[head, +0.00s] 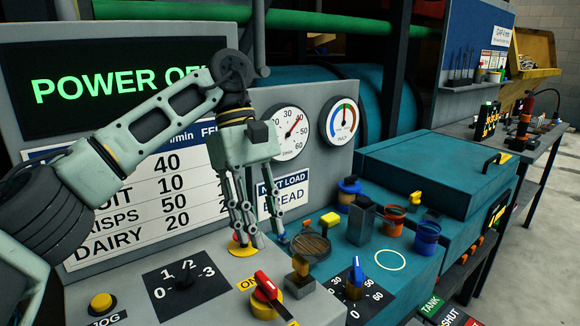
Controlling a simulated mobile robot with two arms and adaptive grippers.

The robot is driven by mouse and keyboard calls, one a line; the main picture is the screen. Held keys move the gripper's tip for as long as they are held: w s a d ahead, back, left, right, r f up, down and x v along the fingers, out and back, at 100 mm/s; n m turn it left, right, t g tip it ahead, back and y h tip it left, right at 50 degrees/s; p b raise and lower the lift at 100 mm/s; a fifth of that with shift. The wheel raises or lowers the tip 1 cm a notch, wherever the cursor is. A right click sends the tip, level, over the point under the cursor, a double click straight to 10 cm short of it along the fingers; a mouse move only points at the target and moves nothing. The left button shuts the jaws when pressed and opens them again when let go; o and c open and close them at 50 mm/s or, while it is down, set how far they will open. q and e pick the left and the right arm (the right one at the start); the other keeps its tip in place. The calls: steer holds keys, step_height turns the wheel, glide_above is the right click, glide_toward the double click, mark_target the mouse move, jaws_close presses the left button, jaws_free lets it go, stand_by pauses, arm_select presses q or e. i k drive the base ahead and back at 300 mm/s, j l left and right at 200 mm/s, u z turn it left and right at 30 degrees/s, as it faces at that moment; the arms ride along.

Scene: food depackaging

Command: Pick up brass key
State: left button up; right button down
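No thing is clearly recognisable as the brass key. A small brass-coloured tab (300,264) stands upright on a dark base on the grey console, between the red-handled switch and the blue-handled knob; I cannot tell whether it is the key. My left gripper (261,238) points down over the console, behind and left of that tab. Its fingers are spread apart with nothing visible between them. One fingertip is near a yellow disc with red on it (240,249), and I cannot tell if they touch. My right gripper is not in view.
The red-handled switch (270,290) and blue-handled knob (355,278) stick up at the front. A round grate (310,245), a dark upright block (361,216) and several small cups crowd the right. The sign panel (130,185) rises behind my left arm.

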mark_target(300, 274)
steer(key=k+l, duration=1.05)
steer(key=l, duration=0.2)
